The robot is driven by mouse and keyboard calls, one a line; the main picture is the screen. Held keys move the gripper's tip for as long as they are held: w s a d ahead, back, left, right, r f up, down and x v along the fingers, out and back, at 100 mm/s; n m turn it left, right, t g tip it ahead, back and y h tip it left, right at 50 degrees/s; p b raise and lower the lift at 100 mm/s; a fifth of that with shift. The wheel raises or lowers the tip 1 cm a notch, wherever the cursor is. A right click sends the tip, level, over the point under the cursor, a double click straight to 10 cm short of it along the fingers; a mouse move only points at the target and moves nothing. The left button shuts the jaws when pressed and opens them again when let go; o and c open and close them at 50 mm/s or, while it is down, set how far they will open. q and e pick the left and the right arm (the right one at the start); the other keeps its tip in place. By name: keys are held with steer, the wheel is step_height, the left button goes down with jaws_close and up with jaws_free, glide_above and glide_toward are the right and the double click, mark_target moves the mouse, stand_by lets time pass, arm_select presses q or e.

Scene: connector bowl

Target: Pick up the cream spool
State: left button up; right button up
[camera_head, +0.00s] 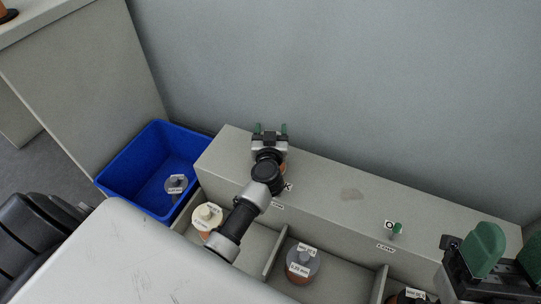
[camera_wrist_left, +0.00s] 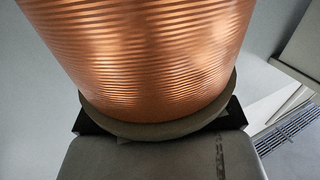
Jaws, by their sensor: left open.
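The cream spool (camera_head: 207,217) stands in the left compartment of the grey bin row in the head view, beside my left forearm. My left gripper (camera_head: 270,128) is open, with its green fingertips apart, over the grey ledge and beyond the spool. In the left wrist view a copper-wound spool (camera_wrist_left: 150,60) with a grey flange fills most of the picture very close up; the fingers are not visible there. Part of something copper shows behind my left wrist in the head view. My right gripper (camera_head: 508,258) is at the lower right, its green fingers apart.
A blue bin (camera_head: 132,176) at the left holds a grey labelled spool (camera_head: 176,184). Another labelled spool (camera_head: 302,262) stands in the middle compartment. A further one (camera_head: 405,297) is partly cut off at the bottom. A small green item (camera_head: 397,229) lies on the ledge (camera_head: 340,195).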

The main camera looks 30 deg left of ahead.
arm_select(q)
jaws_close()
stand_by(0.3)
steer(key=shift+w+r, duration=0.1)
steer(key=shift+r, duration=0.1)
